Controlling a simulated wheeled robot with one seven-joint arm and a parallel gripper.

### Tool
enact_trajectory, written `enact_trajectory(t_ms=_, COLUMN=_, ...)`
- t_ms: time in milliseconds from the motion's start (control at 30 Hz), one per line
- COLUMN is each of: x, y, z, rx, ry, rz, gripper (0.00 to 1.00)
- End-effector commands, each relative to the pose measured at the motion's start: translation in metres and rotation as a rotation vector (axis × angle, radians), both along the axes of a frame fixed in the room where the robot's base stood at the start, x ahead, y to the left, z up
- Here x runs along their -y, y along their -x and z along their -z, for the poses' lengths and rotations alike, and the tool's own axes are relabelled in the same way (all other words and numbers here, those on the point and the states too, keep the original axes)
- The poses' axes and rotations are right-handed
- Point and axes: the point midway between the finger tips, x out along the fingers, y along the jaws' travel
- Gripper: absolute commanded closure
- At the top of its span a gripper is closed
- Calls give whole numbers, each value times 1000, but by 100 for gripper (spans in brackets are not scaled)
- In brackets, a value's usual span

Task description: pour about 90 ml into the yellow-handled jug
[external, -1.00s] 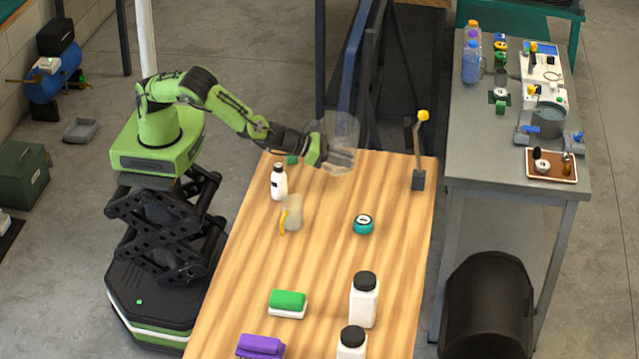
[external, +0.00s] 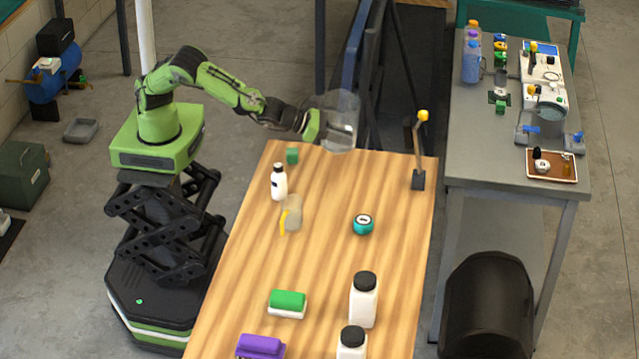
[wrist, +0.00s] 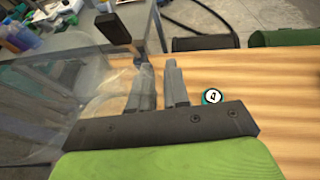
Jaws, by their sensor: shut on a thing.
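The yellow-handled jug (external: 293,214) stands upright on the wooden table, its yellow handle toward the lower left. What it holds cannot be made out. My gripper (external: 318,125) is shut on a large clear container (external: 343,119), held in the air above the table's far edge. The clear container also fills the left of the wrist view (wrist: 62,85), beside my gripper's fingers (wrist: 158,88). It looks roughly upright, and its liquid level is not clear. The jug is out of the wrist view.
A white bottle with a dark cap (external: 279,182) stands close behind the jug. A teal round device (external: 363,224) is right of the jug. A yellow-topped lever (external: 419,155) rises at the right edge. Sponges and white jars stand nearer.

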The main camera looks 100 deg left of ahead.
Motion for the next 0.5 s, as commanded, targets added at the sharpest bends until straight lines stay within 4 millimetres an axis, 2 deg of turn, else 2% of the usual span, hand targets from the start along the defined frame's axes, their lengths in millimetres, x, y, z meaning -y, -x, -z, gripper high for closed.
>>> enact_trajectory(t_ms=267, x=47, y=-2, z=-3, rx=6, ry=-14, rz=33, gripper=100)
enact_trajectory(t_ms=467, x=103, y=4, z=-4, rx=9, ry=-26, rz=71, gripper=100)
enact_trajectory(t_ms=500, x=118, y=7, z=-4, rx=10, ry=-27, rz=81, gripper=100)
